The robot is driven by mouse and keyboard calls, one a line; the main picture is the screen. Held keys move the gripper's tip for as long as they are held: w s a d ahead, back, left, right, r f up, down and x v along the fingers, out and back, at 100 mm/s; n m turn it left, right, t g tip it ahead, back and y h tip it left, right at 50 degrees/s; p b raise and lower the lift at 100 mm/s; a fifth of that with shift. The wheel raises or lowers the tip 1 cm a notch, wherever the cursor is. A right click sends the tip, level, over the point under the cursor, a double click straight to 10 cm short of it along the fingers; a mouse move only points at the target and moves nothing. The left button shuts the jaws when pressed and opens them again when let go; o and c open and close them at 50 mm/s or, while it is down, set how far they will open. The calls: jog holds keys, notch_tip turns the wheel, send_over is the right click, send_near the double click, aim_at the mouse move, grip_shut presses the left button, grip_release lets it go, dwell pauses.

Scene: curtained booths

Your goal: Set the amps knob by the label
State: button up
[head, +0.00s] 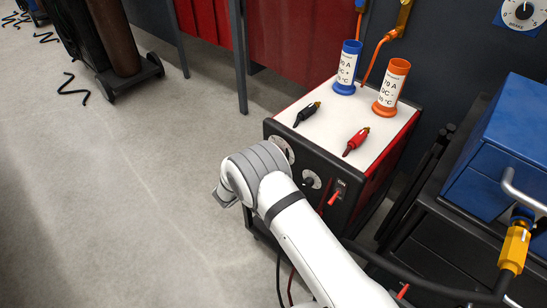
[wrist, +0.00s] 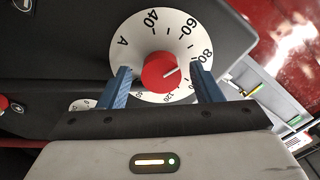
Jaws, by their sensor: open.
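The amps knob (wrist: 158,71) is red with a pale pointer line, in the middle of a white dial (wrist: 136,31) marked A. Its line points right and slightly up, close to the 80. My gripper (wrist: 160,67) is open, with one blue finger on each side of the knob and a gap visible to both. In the head view my arm hides the fingers and the knob. Part of a white dial (head: 283,149) shows on the machine's dark front (head: 318,190).
A black clamp plug (head: 307,114) and a red one (head: 357,141) lie on the white top. A smaller dial (head: 311,179) and a red-handled switch (head: 336,196) sit right of my arm. A blue box (head: 500,150) stands at right.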

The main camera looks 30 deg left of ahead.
jog(key=v, duration=0.7)
jog(key=shift+s, duration=0.3)
